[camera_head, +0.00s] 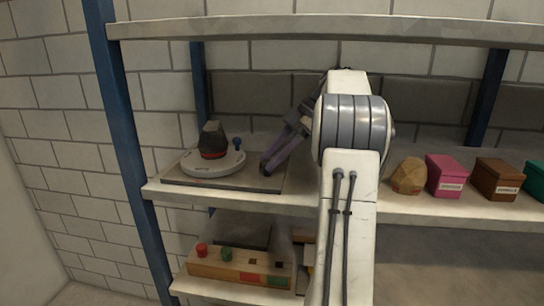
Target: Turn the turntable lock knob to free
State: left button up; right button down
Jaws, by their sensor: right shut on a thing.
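The turntable (212,170), a pale round disc, sits on a dark board (187,182) on the middle shelf at left. A dark rock-like lump with a red band (213,141) stands on it, and a small blue peg with a round head (238,145) stands at its right edge. My right gripper (266,164) reaches down from behind my white arm to the board's right part, just right of the turntable. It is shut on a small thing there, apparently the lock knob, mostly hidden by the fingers. My left gripper is not in view.
Right of my arm on the same shelf are a tan faceted lump (408,176), a pink box (446,175), a brown box (498,179) and a green box (536,181). Below is a wooden block with red and green pegs (240,265). A blue post (125,130) stands at left.

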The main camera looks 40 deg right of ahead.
jog(key=shift+f, duration=0.2)
jog(key=shift+c, duration=1.9)
grip_release()
jog(key=shift+r, duration=0.1)
jog(key=shift+s+d+r, duration=0.1)
jog(key=shift+d+r, duration=0.3)
jog(key=shift+r, duration=0.05)
jog(key=p+v, duration=0.5)
jog(key=v, duration=0.1)
jog(key=shift+p, duration=0.3)
jog(key=shift+s, duration=0.15)
